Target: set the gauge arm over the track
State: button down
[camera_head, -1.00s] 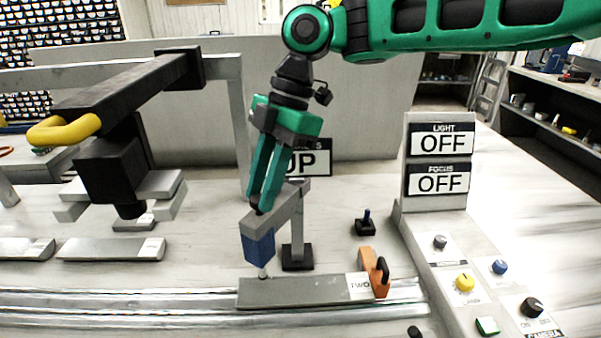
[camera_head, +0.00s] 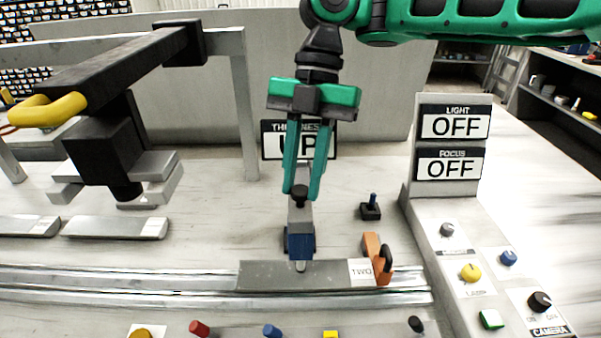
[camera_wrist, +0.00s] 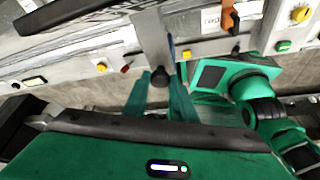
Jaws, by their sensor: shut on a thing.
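The gauge arm (camera_head: 301,214) is a short grey bar on a post, with a blue block (camera_head: 300,246) at its front end and a small pale tip below. It points towards the head camera. The blue block hangs over the grey plate marked TWO (camera_head: 318,274), which lies along the metal track (camera_head: 180,284). Whether the tip touches the plate I cannot tell. My gripper (camera_head: 300,193) is shut on the black knob on top of the arm. The knob (camera_wrist: 160,78) also shows between my fingers in the wrist view. The post is mostly hidden behind the arm.
An orange clamp (camera_head: 374,252) stands at the plate's right end, with a small black joystick (camera_head: 371,209) behind it. A sign reading UP (camera_head: 270,146) is partly behind my fingers. The OFF panel (camera_head: 452,150) stands right; a black camera rig (camera_head: 103,160) stands left.

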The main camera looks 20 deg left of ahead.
jog(key=shift+s, duration=0.1)
dwell(0.3)
jog(key=c, duration=1.5)
grip_release()
jog(key=shift+d, duration=0.1)
jog(key=shift+r, duration=0.1)
jog(key=shift+v, duration=5.35)
